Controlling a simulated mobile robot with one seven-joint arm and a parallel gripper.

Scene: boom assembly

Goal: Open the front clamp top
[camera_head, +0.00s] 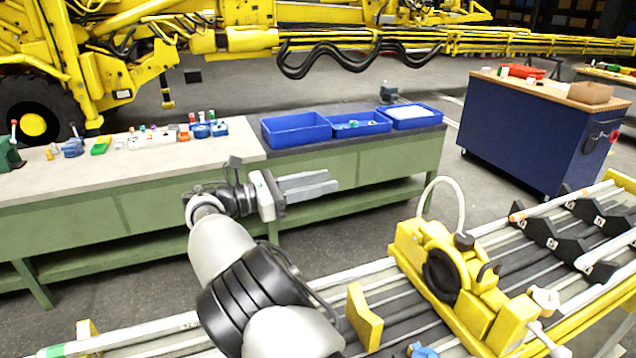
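A yellow clamp-like fixture (458,285) with a black round opening and a pale hose stands on the striped boom assembly at the lower right. I cannot tell for sure which part is the front clamp top. Several black clamp blocks (548,235) sit farther right on the boom, around pale tubes. My gripper (322,184) is above the floor between the green bench and the boom, left of the yellow fixture and well apart from it. Its two grey fingers point right, look slightly apart and hold nothing.
A green workbench (180,205) with blue bins (296,129) and small parts stands behind my arm. A dark blue cart (528,130) is at the back right. A yellow upright plate (364,316) stands on the boom near my arm. Air between my gripper and the yellow fixture is clear.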

